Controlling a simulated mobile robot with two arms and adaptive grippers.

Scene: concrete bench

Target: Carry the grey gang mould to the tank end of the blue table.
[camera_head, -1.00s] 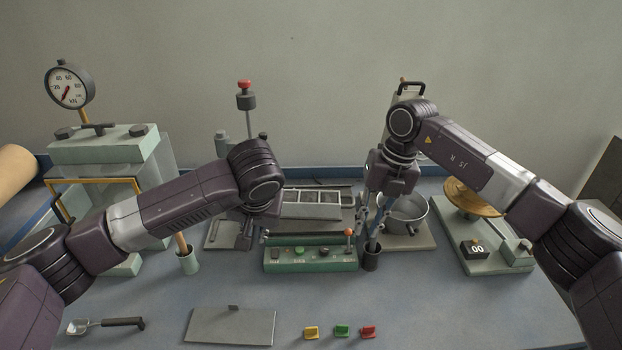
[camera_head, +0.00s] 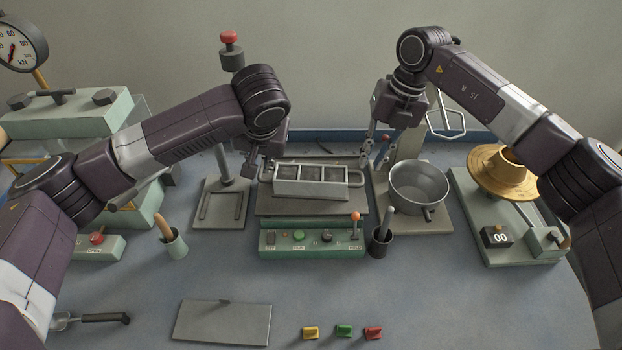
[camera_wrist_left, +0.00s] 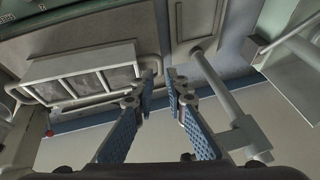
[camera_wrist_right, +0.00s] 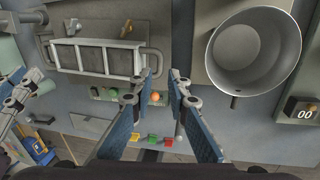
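The grey gang mould (camera_head: 311,190), an open-topped tray of three cells with a loop handle at each end, sits on a dark plate (camera_head: 290,207) mid-bench. My left gripper (camera_head: 259,172) is open beside its left handle; contact is unclear. In the left wrist view the mould (camera_wrist_left: 90,88) lies left of the parted fingers (camera_wrist_left: 161,85). My right gripper (camera_head: 378,143) is open and empty, above and behind the mould's right end. In the right wrist view the mould's right handle (camera_wrist_right: 154,62) is just beyond the parted fingertips (camera_wrist_right: 162,80). I cannot make out a tank or separate blue table.
A green control box (camera_head: 312,243) with a lever stands before the mould. A metal pan (camera_head: 418,186) is close right, a stand (camera_head: 221,203) close left. A dark cup (camera_head: 380,245) and green cup (camera_head: 175,245) stand in front.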

